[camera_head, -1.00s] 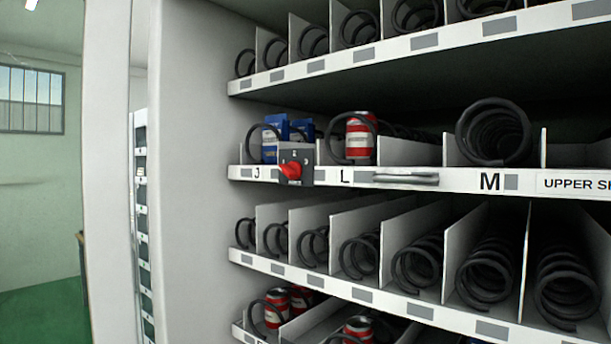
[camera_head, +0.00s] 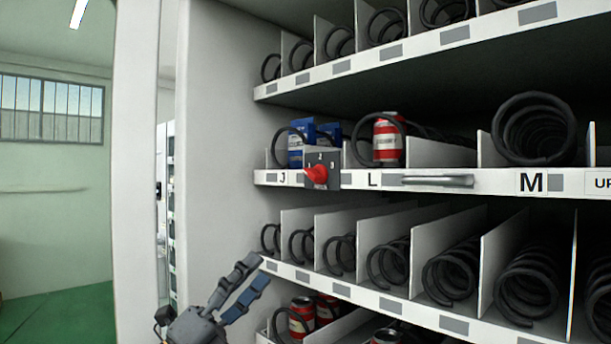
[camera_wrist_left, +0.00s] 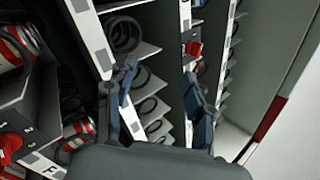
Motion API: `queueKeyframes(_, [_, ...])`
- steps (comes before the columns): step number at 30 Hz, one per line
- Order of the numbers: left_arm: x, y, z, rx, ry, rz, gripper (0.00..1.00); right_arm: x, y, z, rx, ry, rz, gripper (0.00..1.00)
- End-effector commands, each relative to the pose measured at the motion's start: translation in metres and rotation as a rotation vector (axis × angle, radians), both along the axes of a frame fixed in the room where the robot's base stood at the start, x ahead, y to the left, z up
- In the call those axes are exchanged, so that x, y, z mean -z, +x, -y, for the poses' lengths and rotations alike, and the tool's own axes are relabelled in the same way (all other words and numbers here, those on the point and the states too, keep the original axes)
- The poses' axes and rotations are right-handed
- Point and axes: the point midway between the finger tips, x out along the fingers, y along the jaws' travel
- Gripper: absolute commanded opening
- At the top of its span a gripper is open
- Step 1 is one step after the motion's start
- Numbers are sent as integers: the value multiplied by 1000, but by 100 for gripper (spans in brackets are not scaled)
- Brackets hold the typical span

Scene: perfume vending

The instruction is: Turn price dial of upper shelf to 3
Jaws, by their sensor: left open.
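The price dial's red knob (camera_head: 316,174) sits on a grey plate (camera_head: 334,179) on the upper shelf's front rail, between the letters J and L. The plate bears the numbers 1, 2 and 3. The knob seems to point left, toward the 1. My left gripper (camera_head: 255,270) is open and empty, below and left of the dial, apart from it. In the left wrist view my open fingers (camera_wrist_left: 160,78) frame the shelves. A red dial (camera_wrist_left: 194,48) shows beyond the right finger there, likely the same one. My right gripper is not in view.
Blue packs (camera_head: 296,156) and a red-white can (camera_head: 388,140) stand behind the rail. A metal handle (camera_head: 437,181) is right of the dial. Another red dial (camera_wrist_left: 11,148) is at lower left in the wrist view. The white side wall (camera_head: 222,130) is left of the shelves.

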Motion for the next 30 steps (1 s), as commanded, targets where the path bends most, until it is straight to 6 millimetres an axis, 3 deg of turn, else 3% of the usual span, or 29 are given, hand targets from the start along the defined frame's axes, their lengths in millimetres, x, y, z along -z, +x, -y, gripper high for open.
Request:
queueKeyframes(1, [-23,-13,10,2,96,98,53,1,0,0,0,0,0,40])
queueKeyframes(3, [-45,-29,23,-2,231,214,53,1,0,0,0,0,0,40])
queueKeyframes(6, [-68,-49,38,-26,426,368,53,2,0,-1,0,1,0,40])
queueKeyframes(11, [-95,-69,46,-116,743,574,53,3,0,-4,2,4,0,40])
queueKeyframes(14, [-110,-75,40,-204,938,673,53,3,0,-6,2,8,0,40])
queueKeyframes(21, [-147,-79,4,-447,1300,787,53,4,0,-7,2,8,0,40])
queueKeyframes(26, [-161,-79,-14,-539,1407,796,53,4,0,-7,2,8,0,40])
queueKeyframes(30, [-165,-76,-14,-557,1426,795,53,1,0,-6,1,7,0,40])
